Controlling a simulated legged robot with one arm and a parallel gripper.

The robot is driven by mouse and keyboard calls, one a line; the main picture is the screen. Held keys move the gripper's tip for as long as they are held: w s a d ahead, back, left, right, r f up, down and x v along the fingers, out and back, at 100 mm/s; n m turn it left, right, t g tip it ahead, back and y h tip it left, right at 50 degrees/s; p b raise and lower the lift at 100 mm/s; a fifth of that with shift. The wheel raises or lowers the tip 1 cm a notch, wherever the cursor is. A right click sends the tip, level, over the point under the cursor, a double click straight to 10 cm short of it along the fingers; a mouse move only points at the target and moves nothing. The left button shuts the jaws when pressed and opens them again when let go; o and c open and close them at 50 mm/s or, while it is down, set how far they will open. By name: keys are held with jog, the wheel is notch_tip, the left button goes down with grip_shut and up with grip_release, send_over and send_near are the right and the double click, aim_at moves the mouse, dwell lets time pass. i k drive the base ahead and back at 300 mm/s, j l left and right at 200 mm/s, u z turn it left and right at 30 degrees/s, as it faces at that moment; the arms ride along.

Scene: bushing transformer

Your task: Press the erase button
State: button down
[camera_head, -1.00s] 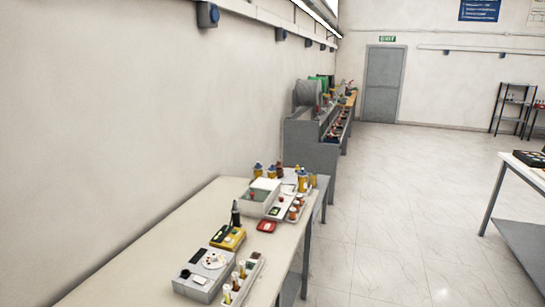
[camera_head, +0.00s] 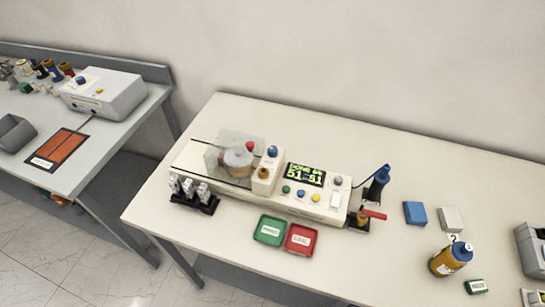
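A long white machine (camera_head: 310,202) lies on the white table. Its black display (camera_head: 305,175) shows green and yellow characters, seemingly "51" twice. Below the display are small buttons: a green button (camera_head: 286,189), a blue button (camera_head: 301,192) and a yellow button (camera_head: 316,197). To their right are a grey knob (camera_head: 338,181) and a white switch (camera_head: 335,200). Which one is the erase button cannot be told, as no such label is legible. A raised block left of the display carries a blue knob (camera_head: 272,151) and an orange-brown part (camera_head: 263,173). My gripper is not in view.
Green (camera_head: 269,230) and red (camera_head: 301,240) labelled trays lie before the machine. A black rack (camera_head: 194,198) stands at its left front. A blue-capped bottle (camera_head: 452,259) and blue block (camera_head: 415,213) are right. A second table (camera_head: 160,100) stands left, across a gap.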

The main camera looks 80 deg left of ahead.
aim_at(316, 196)
jog(key=u, duration=2.8)
